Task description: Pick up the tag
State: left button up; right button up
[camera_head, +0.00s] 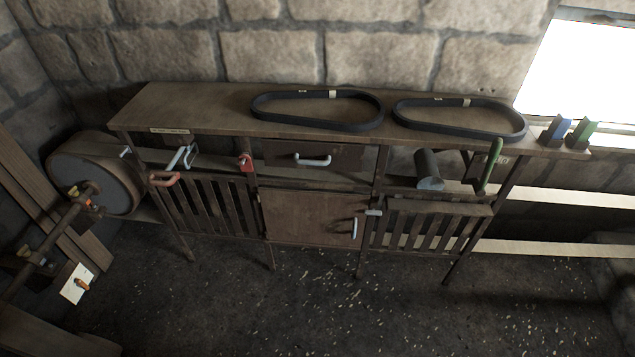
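I cannot tell for certain which thing is the tag. A small red piece (245,162) hangs at the front of the bench, left of the drawer; it may be a padlock or a tag. A small pale label (170,131) lies along the bench top's left front edge. A white plate (76,283) with an orange-brown piece on it is at the lower left. A small pale patch also shows beside the green handle (490,165) at the right. Neither of my grippers is in view.
Two black belts (262,117) (402,116) lie on the bench top (195,100). A dark cylinder (428,170) sits on the shelf below. Blue (557,132) and green (581,132) blocks stand at the right end. A large wheel (90,170) is at left. The front floor is clear.

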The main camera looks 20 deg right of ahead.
aim_at(247, 168)
jog(key=z, duration=4.15)
jog(key=i, duration=0.1)
jog(key=u, duration=3.15)
jog(key=i, duration=0.7)
